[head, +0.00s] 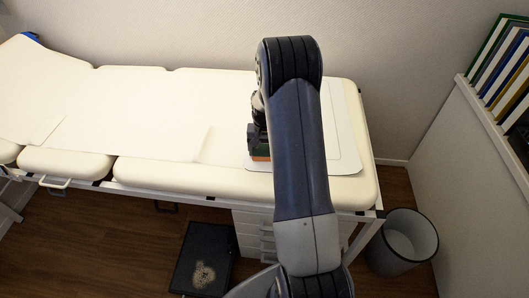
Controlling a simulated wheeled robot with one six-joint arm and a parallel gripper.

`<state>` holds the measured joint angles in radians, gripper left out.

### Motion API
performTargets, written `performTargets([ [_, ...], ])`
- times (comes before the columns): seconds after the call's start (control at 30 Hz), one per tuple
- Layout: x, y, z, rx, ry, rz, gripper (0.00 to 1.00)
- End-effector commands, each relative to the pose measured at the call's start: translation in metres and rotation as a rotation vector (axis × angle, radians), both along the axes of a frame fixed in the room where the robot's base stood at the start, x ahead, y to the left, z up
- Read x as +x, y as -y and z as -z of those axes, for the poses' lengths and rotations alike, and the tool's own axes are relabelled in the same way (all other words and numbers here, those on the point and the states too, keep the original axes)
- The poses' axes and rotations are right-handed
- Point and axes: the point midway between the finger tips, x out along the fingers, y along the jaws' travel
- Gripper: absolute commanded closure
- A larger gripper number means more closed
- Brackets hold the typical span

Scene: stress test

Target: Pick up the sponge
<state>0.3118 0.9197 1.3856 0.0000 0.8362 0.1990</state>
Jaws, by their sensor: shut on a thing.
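A small sponge, green with an orange lower part (261,154), shows just left of my arm, on or just above a pale board (347,143) on the padded couch. I cannot tell whether it touches the board. My dark gripper (257,142) points down over the sponge and is shut on it. My arm hides the right side of the sponge and part of the gripper.
The cream couch (150,98) runs along the back wall, with a paper sheet on its left. A bin (403,243) stands at the lower right. A black mat or box (203,258) lies on the floor. Binders (500,65) stand on a shelf at the right.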

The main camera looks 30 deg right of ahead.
Motion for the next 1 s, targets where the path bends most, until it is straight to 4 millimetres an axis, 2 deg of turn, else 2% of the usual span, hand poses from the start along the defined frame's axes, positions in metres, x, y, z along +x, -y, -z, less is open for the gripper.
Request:
performTargets([
  [0.33,0.001,0.000,-0.006,-0.001,0.002,0.000,0.45],
  [0.47,0.001,0.000,-0.027,-0.002,0.005,0.000,0.45],
  [0.73,0.001,0.000,-0.080,-0.001,0.004,0.000,0.45],
  [0.83,0.001,0.000,-0.092,-0.001,0.003,0.000,0.45],
  [1.0,0.000,0.000,-0.100,0.000,0.000,0.000,0.45],
])
